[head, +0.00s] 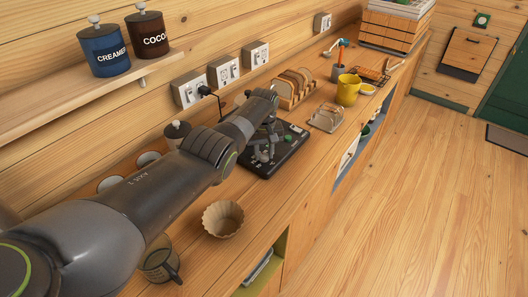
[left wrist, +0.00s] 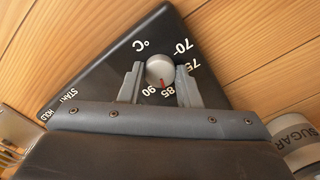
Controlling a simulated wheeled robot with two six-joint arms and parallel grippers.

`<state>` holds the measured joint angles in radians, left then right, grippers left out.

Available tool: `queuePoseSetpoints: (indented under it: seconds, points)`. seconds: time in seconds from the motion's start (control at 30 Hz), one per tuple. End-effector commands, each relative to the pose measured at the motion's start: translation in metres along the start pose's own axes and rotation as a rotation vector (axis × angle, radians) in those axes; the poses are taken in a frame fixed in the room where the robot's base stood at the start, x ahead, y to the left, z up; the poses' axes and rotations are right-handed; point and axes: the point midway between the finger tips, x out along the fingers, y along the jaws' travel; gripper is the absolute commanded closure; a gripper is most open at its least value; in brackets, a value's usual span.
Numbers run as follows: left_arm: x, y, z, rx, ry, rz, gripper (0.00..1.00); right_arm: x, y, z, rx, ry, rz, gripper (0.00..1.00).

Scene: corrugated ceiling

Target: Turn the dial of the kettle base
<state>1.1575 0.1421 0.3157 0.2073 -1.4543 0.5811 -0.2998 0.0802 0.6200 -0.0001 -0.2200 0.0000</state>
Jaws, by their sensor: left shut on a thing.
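The black kettle base (head: 291,147) lies on the wooden counter, partly hidden by my left arm in the head view. In the left wrist view the kettle base (left wrist: 100,62) shows white markings: START, HOLD, °C and numbers such as 70, 75, 85 and 90. Its round silver dial (left wrist: 160,68) has a red mark pointing between 85 and 90. My left gripper (left wrist: 160,82) is shut on the dial, one finger on each side. In the head view the left gripper (head: 263,152) reaches down onto the base. My right gripper is not in view.
A paper filter cup (head: 223,218) and a glass mug (head: 160,262) stand nearer on the counter. A butter dish (head: 326,117), a toast rack (head: 291,88) and a yellow mug (head: 348,90) stand beyond the base. Wall sockets (head: 222,72) are behind it. A sugar jar (left wrist: 299,138) is close to the gripper.

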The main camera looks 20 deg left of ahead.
Motion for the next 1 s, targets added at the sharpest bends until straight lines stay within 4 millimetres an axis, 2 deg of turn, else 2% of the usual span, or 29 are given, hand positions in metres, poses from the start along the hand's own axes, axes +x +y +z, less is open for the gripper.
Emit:
queuePoseSetpoints:
  seconds: [0.2,0.23,0.37,0.73,1.0]
  points:
    - [-0.003,0.001,-0.002,0.001,0.008,0.003,0.93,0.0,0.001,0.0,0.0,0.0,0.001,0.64]
    - [-0.003,0.001,-0.002,0.001,0.008,0.003,0.66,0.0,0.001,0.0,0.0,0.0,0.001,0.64]
    - [-0.002,0.001,-0.002,0.001,0.006,0.002,0.49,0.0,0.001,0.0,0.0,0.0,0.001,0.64]
    - [-0.005,0.0,-0.001,0.002,0.003,0.001,0.48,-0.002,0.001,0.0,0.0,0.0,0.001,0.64]
    - [-0.04,0.0,-0.002,0.002,0.006,0.003,0.48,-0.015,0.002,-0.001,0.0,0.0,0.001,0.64]
